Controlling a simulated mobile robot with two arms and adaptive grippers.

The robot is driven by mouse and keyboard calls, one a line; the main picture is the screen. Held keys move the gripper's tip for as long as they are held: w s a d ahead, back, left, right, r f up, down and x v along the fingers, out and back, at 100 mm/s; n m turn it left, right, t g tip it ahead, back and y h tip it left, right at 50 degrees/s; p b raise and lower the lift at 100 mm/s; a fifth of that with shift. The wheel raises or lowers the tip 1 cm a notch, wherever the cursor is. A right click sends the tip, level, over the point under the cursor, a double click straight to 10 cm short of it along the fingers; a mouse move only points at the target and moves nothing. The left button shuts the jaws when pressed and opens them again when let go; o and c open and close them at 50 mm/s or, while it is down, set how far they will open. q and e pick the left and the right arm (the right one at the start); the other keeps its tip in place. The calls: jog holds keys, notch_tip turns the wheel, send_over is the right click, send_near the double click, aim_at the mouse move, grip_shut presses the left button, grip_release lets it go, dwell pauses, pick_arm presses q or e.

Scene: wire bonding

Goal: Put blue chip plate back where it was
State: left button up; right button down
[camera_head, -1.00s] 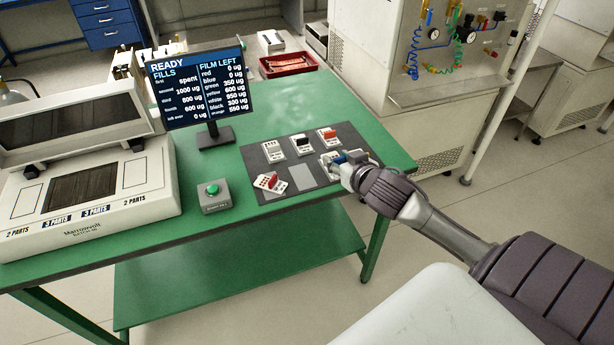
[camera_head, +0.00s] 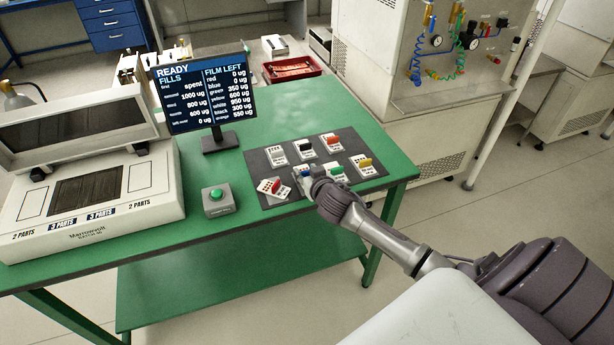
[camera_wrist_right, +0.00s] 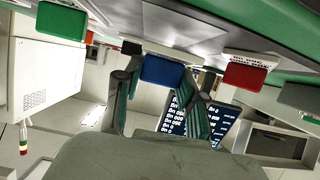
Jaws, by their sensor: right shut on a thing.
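The blue chip plate (camera_head: 298,171) is at the front row of the dark grey mat (camera_head: 256,160), mostly hidden behind my right gripper (camera_head: 306,174). In the right wrist view its blue handle (camera_wrist_right: 162,72) sits between the two fingers of my right gripper (camera_wrist_right: 162,95), which is shut on it. The plate is over the slot between the tilted red plate (camera_head: 273,187) and the green plate (camera_head: 338,173). Whether it rests on the mat or hangs just above, I cannot tell. My left gripper is not in view.
The yellow plate (camera_head: 364,163) is at the front right; a pale plate (camera_head: 277,154), the black plate (camera_head: 304,150) and another red plate (camera_head: 331,142) form the back row. A green-button box (camera_head: 215,202), screen (camera_head: 205,95) and white machine (camera_head: 120,200) stand left.

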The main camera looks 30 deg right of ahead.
jog(key=shift+f, duration=0.85)
jog(key=shift+f, duration=0.2)
jog(key=c, duration=0.7)
grip_release()
jog(key=shift+r, duration=0.2)
jog(key=v, duration=1.2)
jog(key=shift+b, duration=0.3)
